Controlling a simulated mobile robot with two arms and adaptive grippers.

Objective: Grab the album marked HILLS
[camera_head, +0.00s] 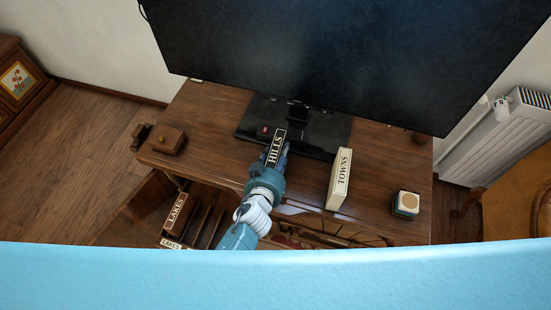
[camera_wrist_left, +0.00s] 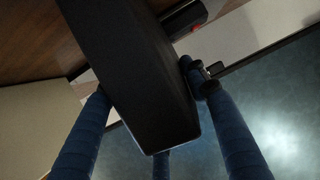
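The album marked HILLS (camera_head: 276,147) has a black spine with pale letters and shows at the middle of the head view, over the wooden table in front of the TV stand. My left gripper (camera_head: 277,158) is at it, its fingers largely hidden behind the album in that view. In the left wrist view the dark album (camera_wrist_left: 135,75) stands between the blue fingers of my left gripper (camera_wrist_left: 150,95), which close on both its sides. Whether its lower end touches the table is hidden. My right gripper is not in view.
The cream TOWNS album (camera_head: 340,180) stands on the table (camera_head: 215,118) to the right. A large TV (camera_head: 340,60) overhangs the back. A wooden box (camera_head: 168,140) and a small round-topped box (camera_head: 406,203) sit near the ends.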

